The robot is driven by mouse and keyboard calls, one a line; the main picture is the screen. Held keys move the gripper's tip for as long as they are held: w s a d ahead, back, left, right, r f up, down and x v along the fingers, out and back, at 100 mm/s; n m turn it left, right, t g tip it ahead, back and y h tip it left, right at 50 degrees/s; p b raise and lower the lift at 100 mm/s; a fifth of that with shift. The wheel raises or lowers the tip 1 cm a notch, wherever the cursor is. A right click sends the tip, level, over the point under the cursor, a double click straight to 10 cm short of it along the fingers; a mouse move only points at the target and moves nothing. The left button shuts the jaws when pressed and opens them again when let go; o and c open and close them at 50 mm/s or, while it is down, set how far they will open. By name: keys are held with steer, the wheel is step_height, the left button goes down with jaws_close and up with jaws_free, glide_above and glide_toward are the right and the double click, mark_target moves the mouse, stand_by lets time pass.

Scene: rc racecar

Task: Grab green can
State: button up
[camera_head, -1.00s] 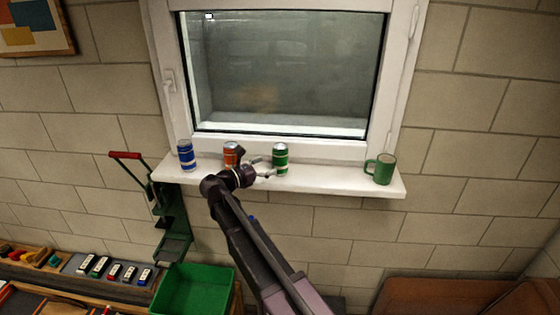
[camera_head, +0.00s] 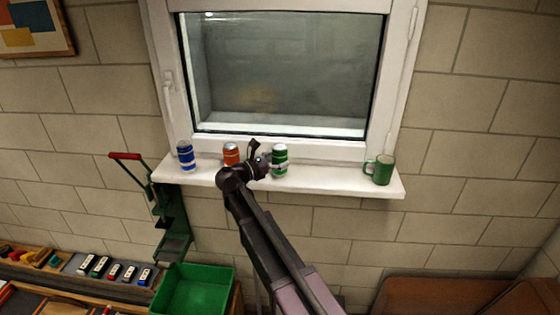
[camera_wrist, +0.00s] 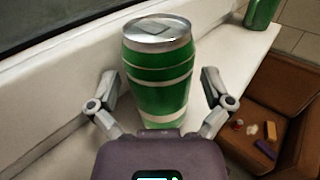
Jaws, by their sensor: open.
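The green can (camera_head: 280,157) with white bands and a silver top stands upright on the white windowsill. In the wrist view the green can (camera_wrist: 160,75) stands between the two fingers of my gripper (camera_wrist: 160,88). One finger is on each side, with a visible gap on the left and a smaller one on the right. My gripper is open, and the can's lower front is hidden behind the gripper's body. In the head view my gripper (camera_head: 277,165) is at the can, and my arm comes up from below.
An orange can (camera_head: 231,153) and a blue can (camera_head: 186,155) stand left on the windowsill (camera_head: 335,182). A green mug (camera_head: 380,170) stands at its right end. The window is just behind. A green bin (camera_head: 195,290) and a brown chair (camera_wrist: 265,120) are below.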

steer(key=shift+w+d, duration=0.15)
steer(key=shift+d, duration=0.1)
stand_by(0.3)
steer(key=c, duration=0.7)
